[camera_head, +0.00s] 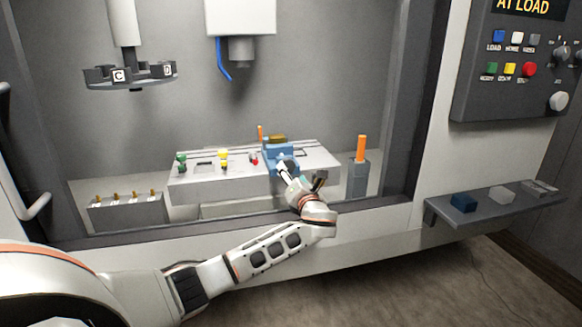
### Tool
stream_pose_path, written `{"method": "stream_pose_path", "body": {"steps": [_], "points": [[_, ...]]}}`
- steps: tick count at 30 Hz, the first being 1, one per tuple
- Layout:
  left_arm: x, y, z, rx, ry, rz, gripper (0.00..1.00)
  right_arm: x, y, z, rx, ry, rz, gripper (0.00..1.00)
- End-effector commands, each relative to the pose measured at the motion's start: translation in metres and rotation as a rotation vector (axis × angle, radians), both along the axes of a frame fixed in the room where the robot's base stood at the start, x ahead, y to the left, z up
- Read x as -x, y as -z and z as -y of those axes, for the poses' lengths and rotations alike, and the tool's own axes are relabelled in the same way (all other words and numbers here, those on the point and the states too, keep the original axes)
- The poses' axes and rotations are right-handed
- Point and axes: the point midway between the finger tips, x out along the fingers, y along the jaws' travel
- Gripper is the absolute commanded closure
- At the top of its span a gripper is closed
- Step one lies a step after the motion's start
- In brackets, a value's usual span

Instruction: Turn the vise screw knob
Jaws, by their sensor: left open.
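A blue vise (279,151) sits on the grey slotted table (205,185) inside the booth, right of the table's middle. A brownish-yellow block shows at the top of the vise. My left arm reaches in from the lower left. My left gripper (288,172) is at the front of the vise, its fingers pointing up and left at it. It is open. The gripper covers the vise's lower front, so I cannot clearly make out the screw knob or tell whether the fingers touch it. My right gripper is not in view.
Small green, yellow and red parts (223,156) stand on the table left of the vise. An orange-handled tool (361,150) stands in a grey holder at right. A white spindle head (240,16) with a blue hose hangs above. A control panel (475,95) is at far right.

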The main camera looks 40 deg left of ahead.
Motion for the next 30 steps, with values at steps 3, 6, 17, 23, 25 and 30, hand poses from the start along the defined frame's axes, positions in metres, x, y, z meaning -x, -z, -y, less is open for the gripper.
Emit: {"method": "stream_pose_path", "body": {"steps": [3, 6, 17, 23, 25, 30], "points": [[-0.013, 0.0, -0.017, -0.002, -0.004, 0.0, 0.45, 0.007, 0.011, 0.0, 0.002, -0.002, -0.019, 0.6], [-0.022, 0.0, -0.028, -0.001, -0.004, 0.0, 0.45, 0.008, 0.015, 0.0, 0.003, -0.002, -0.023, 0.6], [-0.039, 0.0, -0.046, 0.001, -0.001, -0.001, 0.45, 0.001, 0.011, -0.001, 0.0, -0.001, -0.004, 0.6], [-0.039, 0.0, -0.046, 0.001, -0.001, -0.001, 0.48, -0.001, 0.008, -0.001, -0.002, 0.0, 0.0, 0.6], [-0.039, 0.0, -0.046, 0.001, -0.001, -0.001, 0.66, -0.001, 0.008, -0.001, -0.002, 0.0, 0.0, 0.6], [-0.038, 0.0, -0.046, 0.001, -0.001, -0.001, 0.84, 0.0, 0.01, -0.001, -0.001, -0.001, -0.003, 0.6]]}}
